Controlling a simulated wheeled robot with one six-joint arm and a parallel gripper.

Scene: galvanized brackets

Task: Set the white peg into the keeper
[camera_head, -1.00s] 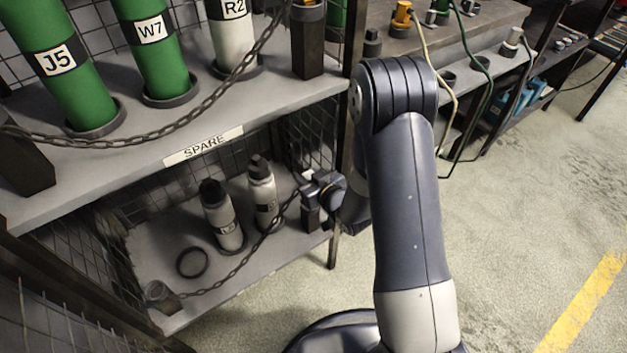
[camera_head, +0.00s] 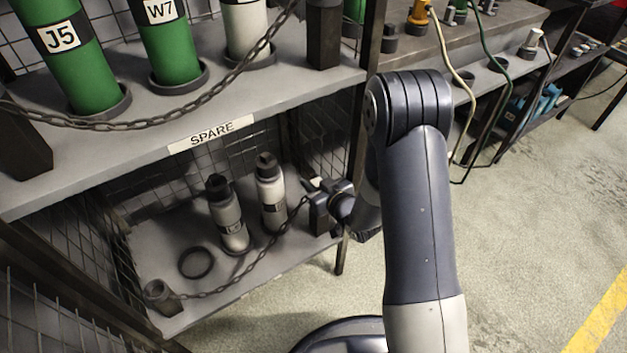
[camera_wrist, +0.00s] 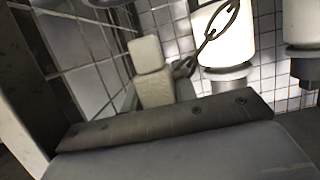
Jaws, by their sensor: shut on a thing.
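My gripper (camera_head: 326,190) is at the right end of the lower shelf, shut on the white peg. The peg (camera_wrist: 150,72) shows pale and blocky in the wrist view, with a chain (camera_wrist: 205,45) beside it. Only a small pale patch of the peg (camera_head: 313,184) shows in the head view. A dark square post (camera_head: 319,214), which looks like the keeper, stands just below and beside my gripper. Its opening is hidden. I cannot tell whether the peg touches it or is inside it.
The chain (camera_head: 262,252) sags across the front of the lower shelf (camera_head: 190,312) from a short post (camera_head: 158,295). Two pale bottles (camera_head: 229,222) (camera_head: 272,200) and a dark ring (camera_head: 196,263) are behind it. The upper shelf (camera_head: 120,155) is overhead.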

